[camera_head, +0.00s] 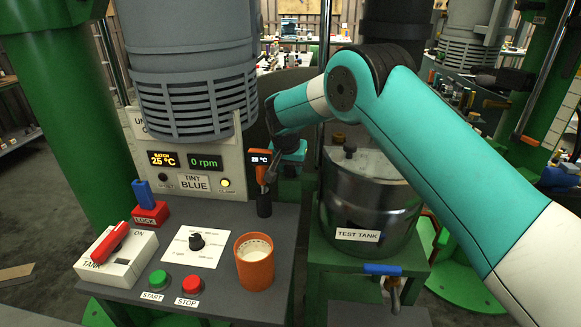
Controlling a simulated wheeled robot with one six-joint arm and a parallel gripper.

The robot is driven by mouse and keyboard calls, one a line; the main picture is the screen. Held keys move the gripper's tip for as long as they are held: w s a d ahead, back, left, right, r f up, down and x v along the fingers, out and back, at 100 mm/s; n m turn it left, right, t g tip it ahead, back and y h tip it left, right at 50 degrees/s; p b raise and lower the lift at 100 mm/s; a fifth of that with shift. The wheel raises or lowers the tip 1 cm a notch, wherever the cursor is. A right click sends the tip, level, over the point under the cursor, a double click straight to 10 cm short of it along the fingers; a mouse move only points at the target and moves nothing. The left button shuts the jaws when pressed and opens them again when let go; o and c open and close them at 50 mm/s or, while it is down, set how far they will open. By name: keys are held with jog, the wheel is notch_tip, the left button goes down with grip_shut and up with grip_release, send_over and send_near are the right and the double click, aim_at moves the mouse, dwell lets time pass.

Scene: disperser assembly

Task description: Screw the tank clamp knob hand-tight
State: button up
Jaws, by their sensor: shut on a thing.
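My arm reaches in from the right, and my gripper (274,169) is small and dark in this view, just behind and right of an orange thermometer (262,172). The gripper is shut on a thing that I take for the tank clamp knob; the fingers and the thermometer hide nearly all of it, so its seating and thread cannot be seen. The steel test tank (369,208) stands upright to the right on a green stand, with a black knob on its lid. The lamp marked CLAMP (225,184) is lit yellow on the panel.
The orange thermometer stands upright in a black holder (264,206) close to my gripper. An orange cup (254,270), start and stop buttons, a dial plate and a red tank lever (109,243) are on the console. A blue-handled valve (383,269) sits below the tank.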

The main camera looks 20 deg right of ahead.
jog(key=o, duration=0.9)
jog(key=b+v, duration=0.2)
jog(key=v, duration=1.5)
jog(key=shift+r+b, duration=0.3)
